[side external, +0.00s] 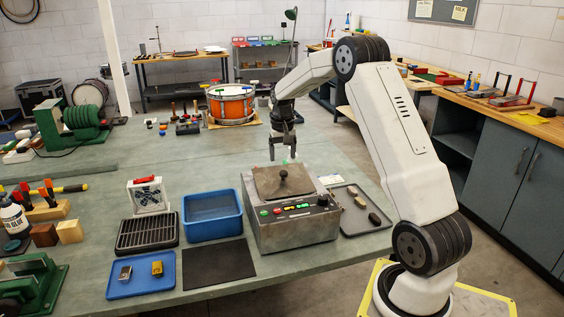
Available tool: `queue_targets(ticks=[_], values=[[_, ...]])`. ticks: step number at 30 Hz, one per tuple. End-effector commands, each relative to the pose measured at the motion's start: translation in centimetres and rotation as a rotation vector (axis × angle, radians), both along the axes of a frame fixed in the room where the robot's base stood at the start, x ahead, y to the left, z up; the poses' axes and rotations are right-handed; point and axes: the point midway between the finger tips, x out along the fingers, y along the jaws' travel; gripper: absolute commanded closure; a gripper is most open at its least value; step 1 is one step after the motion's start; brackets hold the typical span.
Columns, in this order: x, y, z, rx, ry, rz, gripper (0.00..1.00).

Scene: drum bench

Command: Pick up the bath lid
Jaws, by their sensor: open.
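The bath lid (268,186) is a flat brownish-grey plate with a dark round knob (283,174) standing at its middle. It lies on top of the metal bath (291,234), a box with coloured buttons on its front panel. My gripper (279,152) points down above the lid, a little above the knob and toward its back side. Its fingers are apart with nothing between them. The exact gap between fingers and knob is hard to judge from this view. The inside of the bath is hidden under the lid.
A blue bin (212,232), a black rack (147,248) and a dark mat (219,275) lie left of the bath. A blue tray (125,291) holds small blocks. A grey tray (378,227) is at right. An orange drum (231,103) stands behind.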

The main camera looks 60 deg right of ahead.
Motion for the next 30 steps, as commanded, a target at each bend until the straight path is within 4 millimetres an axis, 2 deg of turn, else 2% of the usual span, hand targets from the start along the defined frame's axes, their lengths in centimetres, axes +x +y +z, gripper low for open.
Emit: queue_targets(ticks=[4,14,24,30], values=[[0.0,0.0,-1.2,0.000,0.000,0.001,0.21],[0.0,0.0,-1.9,0.001,0.001,0.001,0.21],[-0.2,-0.1,-5.5,0.001,0.001,0.002,0.21],[-0.2,-0.1,-6.6,-0.001,-0.002,0.002,0.21]])
